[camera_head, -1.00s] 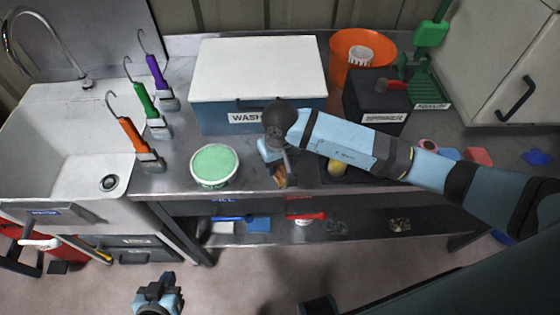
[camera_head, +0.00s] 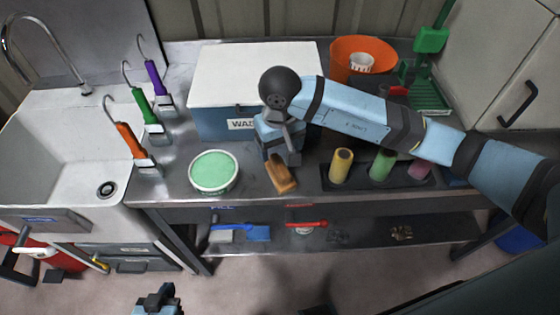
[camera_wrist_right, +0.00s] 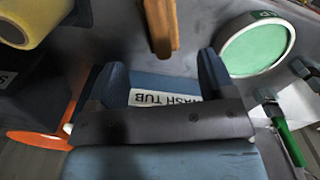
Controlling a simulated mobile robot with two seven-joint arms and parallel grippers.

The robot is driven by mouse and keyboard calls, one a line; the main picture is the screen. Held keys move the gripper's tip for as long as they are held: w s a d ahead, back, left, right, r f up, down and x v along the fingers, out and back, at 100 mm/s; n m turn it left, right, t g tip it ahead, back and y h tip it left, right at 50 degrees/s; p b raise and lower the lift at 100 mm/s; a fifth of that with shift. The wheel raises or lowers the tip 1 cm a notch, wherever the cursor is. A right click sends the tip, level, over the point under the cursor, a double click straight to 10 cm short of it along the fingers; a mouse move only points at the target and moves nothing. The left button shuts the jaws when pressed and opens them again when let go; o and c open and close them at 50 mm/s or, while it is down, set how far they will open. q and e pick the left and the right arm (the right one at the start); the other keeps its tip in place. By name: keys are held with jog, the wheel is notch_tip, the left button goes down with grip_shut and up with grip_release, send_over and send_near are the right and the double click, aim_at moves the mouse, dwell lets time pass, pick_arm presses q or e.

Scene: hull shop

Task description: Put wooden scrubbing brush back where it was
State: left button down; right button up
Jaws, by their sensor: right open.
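The wooden scrubbing brush (camera_head: 281,175) lies on the metal bench near its front edge, between the green-topped round tub and the black holder with rollers. My right gripper (camera_head: 287,155) is just behind and above it, partly covering its far end from view. In the right wrist view, the open fingers (camera_wrist_right: 162,80) are empty, and the brush (camera_wrist_right: 161,25) lies just beyond the fingertips, apart from them. My left gripper (camera_head: 158,298) is low at the bottom edge, away from the bench; its jaws are too small to read.
The green-topped tub (camera_head: 214,172) is left of the brush. The wash tub box (camera_head: 255,75) stands behind my right gripper. A black holder (camera_head: 370,184) with yellow, green and pink rollers is to the right. Hooked brushes stand beside the sink (camera_head: 40,185).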

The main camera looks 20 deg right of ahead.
jog(key=shift+r, duration=1.5)
